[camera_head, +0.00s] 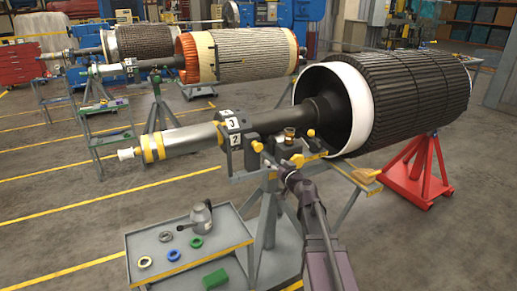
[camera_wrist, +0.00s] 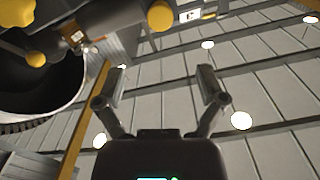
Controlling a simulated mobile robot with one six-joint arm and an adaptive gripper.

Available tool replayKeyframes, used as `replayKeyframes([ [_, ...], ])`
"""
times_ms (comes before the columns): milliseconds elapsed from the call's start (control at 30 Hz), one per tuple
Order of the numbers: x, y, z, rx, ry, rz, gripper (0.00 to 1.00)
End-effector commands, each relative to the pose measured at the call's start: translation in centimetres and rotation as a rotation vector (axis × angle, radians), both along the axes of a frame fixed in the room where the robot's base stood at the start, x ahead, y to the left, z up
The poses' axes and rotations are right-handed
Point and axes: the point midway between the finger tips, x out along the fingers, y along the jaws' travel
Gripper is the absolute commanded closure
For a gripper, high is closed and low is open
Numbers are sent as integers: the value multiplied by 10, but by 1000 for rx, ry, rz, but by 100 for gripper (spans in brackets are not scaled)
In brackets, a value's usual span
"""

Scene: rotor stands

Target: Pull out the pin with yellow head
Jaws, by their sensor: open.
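Several yellow-headed parts sit on the bearing stand around the near rotor's shaft in the head view. One yellow head (camera_head: 257,146) is on the left side of the stand's bracket, close to my gripper (camera_head: 287,168). In the wrist view, a round yellow head (camera_wrist: 160,15) shows at the top, just beyond the fingers and a little above the gap between them. Another yellow knob (camera_wrist: 36,59) shows at the left. I cannot tell which is the pin's head. My gripper (camera_wrist: 162,82) is open, with nothing between its fingers.
A grey cart (camera_head: 137,245) with rings, an oil can (camera_head: 201,217) and a green block (camera_head: 215,279) stands at the front left. The near rotor (camera_head: 420,95) rests on a red stand (camera_head: 425,170) at the right. Other rotors stand behind.

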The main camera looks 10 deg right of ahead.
Motion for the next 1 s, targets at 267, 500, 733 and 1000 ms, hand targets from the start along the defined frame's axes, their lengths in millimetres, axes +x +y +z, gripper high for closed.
replayKeyframes([
  [267, 30, 8, 0, 0, 0, 1, 11],
  [500, 65, 18, 0, 0, 1, 1, 11],
  [733, 98, 27, 0, 0, 1, 1, 11],
  [1000, 123, 35, 0, 0, 0, 0, 11],
])
